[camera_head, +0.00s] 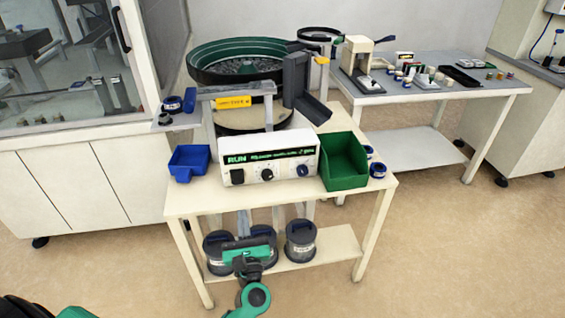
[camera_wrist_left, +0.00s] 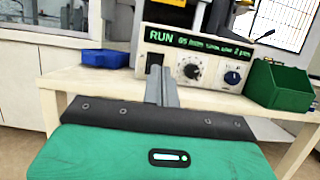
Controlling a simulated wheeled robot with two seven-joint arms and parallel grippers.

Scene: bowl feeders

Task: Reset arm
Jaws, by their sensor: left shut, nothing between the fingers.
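My left gripper (camera_head: 243,217) is in front of the white table's front edge, with its green and black body lower down, before the bottom shelf. In the left wrist view its two grey fingers (camera_wrist_left: 161,86) are pressed together with nothing between them. They point toward the control box (camera_head: 268,160), a white unit with a lit RUN display and knobs, which also shows in the left wrist view (camera_wrist_left: 193,60). The fingers look apart from the box and the table. My right gripper is in neither view.
The white table (camera_head: 270,201) bears a blue bin (camera_head: 189,163), a green bin (camera_head: 344,161) and a green bowl feeder (camera_head: 238,55). Dark round canisters (camera_head: 300,240) stand on its lower shelf (camera_head: 335,245). A second table (camera_head: 432,92) stands behind right. Floor at right is clear.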

